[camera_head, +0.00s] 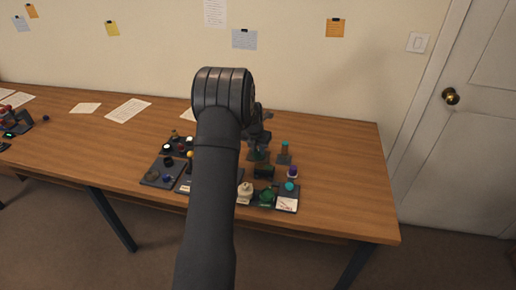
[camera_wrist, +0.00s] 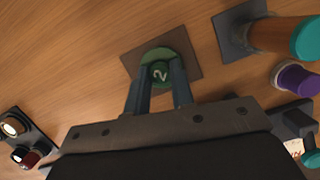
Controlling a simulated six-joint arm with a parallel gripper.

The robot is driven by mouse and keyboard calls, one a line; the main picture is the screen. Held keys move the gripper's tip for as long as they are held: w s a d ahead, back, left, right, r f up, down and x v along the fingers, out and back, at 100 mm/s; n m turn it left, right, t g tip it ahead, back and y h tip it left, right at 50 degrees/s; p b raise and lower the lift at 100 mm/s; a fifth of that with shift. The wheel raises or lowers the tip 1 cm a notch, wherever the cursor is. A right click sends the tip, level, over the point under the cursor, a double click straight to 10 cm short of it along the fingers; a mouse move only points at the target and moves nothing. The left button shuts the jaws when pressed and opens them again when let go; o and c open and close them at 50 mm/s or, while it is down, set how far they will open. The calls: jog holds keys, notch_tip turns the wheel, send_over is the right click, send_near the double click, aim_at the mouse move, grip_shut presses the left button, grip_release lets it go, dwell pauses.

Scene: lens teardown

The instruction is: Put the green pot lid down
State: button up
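The green pot lid (camera_wrist: 157,53) is round and has a knob marked "2". In the wrist view it is over a dark brown square pad (camera_wrist: 190,50). My gripper (camera_wrist: 160,75) has one finger on each side of the knob and appears closed on it. I cannot tell whether the lid touches the pad. In the head view the lid (camera_head: 258,156) is small and partly hidden under my gripper, right of my arm.
A wooden post with a teal top (camera_wrist: 290,38) on a dark base and a purple-capped jar (camera_wrist: 295,78) stand close on the right. A dark holder with round pieces (camera_wrist: 20,138) lies at lower left. A green item (camera_head: 267,195) sits at the table's front. Bare wood surrounds the pad at left.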

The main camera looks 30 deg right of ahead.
aim_at(258, 151)
jog(key=o, duration=0.4)
jog(key=shift+r, duration=0.1)
jog(key=v, duration=1.2)
jog(key=shift+a, duration=0.1)
jog(key=x, duration=1.2)
jog(key=shift+r, duration=2.05)
jog(key=shift+f, duration=0.15)
